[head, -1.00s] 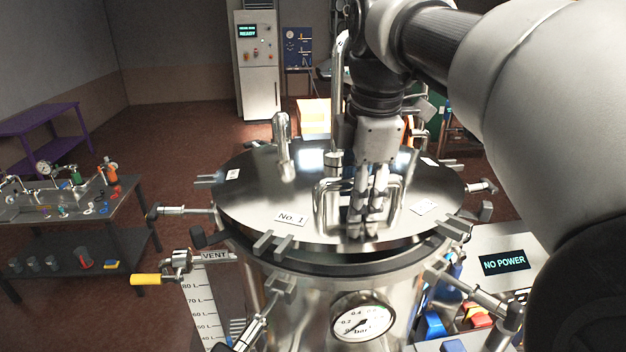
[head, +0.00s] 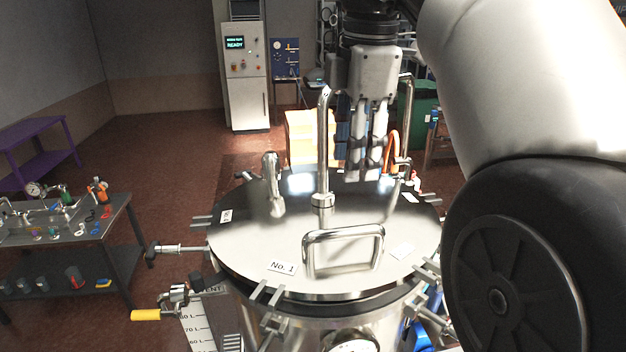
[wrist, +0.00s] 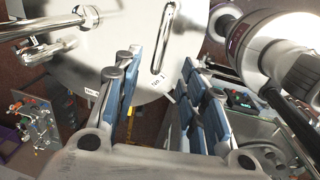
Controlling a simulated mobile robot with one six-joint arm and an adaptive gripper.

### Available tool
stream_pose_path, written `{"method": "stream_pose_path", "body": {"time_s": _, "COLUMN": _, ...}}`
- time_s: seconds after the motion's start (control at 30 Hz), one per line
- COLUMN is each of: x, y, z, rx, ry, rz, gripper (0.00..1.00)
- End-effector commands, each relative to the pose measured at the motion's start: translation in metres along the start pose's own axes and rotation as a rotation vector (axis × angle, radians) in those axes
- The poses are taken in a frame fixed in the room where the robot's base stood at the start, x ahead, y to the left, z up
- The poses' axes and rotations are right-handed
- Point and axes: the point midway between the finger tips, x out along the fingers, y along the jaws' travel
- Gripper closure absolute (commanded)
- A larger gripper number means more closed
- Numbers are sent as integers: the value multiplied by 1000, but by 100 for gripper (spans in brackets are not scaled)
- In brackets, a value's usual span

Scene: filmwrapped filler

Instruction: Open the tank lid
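The round steel tank lid (head: 245,240) lies flat on top of the tank, with a dark seal under its rim. Its U-shaped handle (head: 343,236) stands near the front, by the "No. 1" label; it also shows in the wrist view (wrist: 164,38). My gripper (head: 364,178) points down above the lid's far right part, beyond the handle and apart from it. In the wrist view its fingers (wrist: 157,63) are spread with nothing between them. The tank body (head: 290,325) is partly cut off below.
A bent pipe (head: 323,145) and a shorter fitting (head: 272,185) rise from the lid. Clamps (head: 270,305) stick out around the rim. A yellow-handled vent valve (head: 146,315) is at front left.

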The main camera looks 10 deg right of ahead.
Motion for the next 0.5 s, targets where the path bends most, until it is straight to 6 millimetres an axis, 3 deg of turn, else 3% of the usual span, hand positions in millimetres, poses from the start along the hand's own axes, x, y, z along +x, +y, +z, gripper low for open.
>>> {"method": "stream_pose_path", "body": {"time_s": 0.03, "x": -20, "y": 2, "z": 1, "rx": 0, "ry": 0, "rz": -6, "gripper": 62}}
{"method": "stream_pose_path", "body": {"time_s": 0.17, "x": -32, "y": 0, "z": 1, "rx": 0, "ry": 0, "rz": -17, "gripper": 62}}
{"method": "stream_pose_path", "body": {"time_s": 0.37, "x": -10, "y": -2, "z": 1, "rx": 0, "ry": 0, "rz": -20, "gripper": 62}}
{"method": "stream_pose_path", "body": {"time_s": 0.5, "x": 20, "y": -3, "z": 1, "rx": 0, "ry": 0, "rz": -22, "gripper": 62}}
